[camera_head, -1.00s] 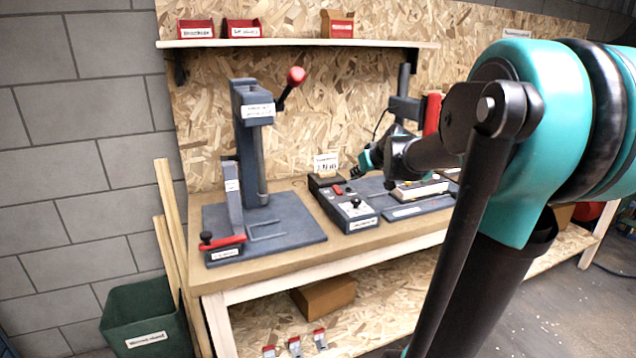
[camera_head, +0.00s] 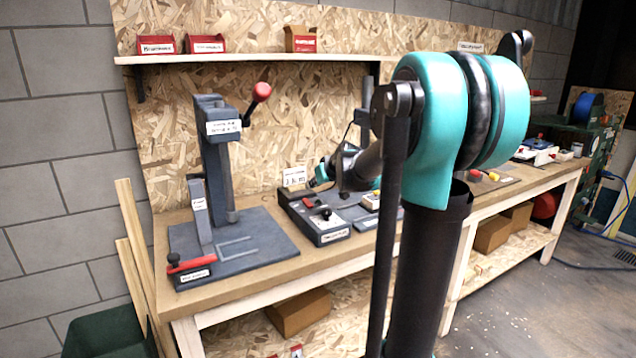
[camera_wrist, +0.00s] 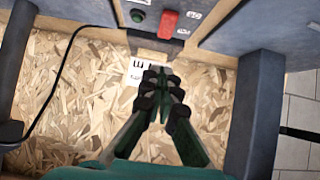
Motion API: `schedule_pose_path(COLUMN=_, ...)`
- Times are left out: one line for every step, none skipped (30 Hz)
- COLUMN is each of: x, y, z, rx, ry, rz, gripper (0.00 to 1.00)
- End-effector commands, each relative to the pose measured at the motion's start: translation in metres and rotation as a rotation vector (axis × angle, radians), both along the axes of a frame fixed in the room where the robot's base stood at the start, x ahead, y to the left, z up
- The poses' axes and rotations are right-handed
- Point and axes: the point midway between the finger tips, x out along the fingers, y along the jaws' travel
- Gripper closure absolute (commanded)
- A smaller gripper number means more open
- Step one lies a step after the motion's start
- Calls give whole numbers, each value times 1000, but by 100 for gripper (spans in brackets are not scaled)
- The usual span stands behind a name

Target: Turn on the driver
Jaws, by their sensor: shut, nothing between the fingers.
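A dark control box (camera_head: 322,233) stands on the bench, with a red switch (camera_head: 308,201) and a black knob on top. Its front label is too blurred to read, so I cannot confirm it is the driver. In the wrist view a dark panel at the top carries a red switch (camera_wrist: 170,24) and a round green button (camera_wrist: 138,16). My gripper (camera_wrist: 162,78) is shut and empty, apart from the red switch in that picture. In the head view my gripper (camera_head: 316,181) is small and partly hidden, near the back of the box.
A grey press stand (camera_head: 215,150) with a red-knobbed lever is left of the box. A small white card (camera_head: 294,177) stands behind it. A shelf (camera_head: 250,59) with red bins hangs above. A black cable (camera_wrist: 62,75) curves along the left of the wrist view.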

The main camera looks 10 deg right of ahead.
Motion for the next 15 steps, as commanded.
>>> schedule_pose_path(x=8, y=3, z=-5, rx=1, ry=0, rz=1, gripper=100)
schedule_pose_path(x=11, y=4, z=-8, rx=1, ry=0, rz=2, gripper=100)
schedule_pose_path(x=16, y=6, z=-12, rx=1, ry=-1, rz=1, gripper=100)
schedule_pose_path(x=20, y=7, z=-14, rx=0, ry=-1, rz=1, gripper=100)
schedule_pose_path(x=23, y=8, z=-17, rx=0, ry=-1, rz=1, gripper=100)
schedule_pose_path(x=28, y=9, z=-21, rx=0, ry=-1, rz=1, gripper=100)
schedule_pose_path(x=31, y=10, z=-24, rx=0, ry=-1, rz=1, gripper=100)
schedule_pose_path(x=35, y=11, z=-26, rx=0, ry=-1, rz=0, gripper=100)
schedule_pose_path(x=35, y=11, z=-33, rx=0, ry=-1, rz=-1, gripper=100)
schedule_pose_path(x=35, y=11, z=-38, rx=1, ry=-1, rz=-1, gripper=100)
schedule_pose_path(x=36, y=11, z=-42, rx=1, ry=-1, rz=-1, gripper=100)
schedule_pose_path(x=36, y=12, z=-47, rx=1, ry=-1, rz=-1, gripper=100)
schedule_pose_path(x=37, y=12, z=-50, rx=1, ry=-1, rz=-1, gripper=100)
schedule_pose_path(x=37, y=12, z=-53, rx=1, ry=-1, rz=-1, gripper=100)
schedule_pose_path(x=38, y=12, z=-56, rx=1, ry=-1, rz=-1, gripper=100)
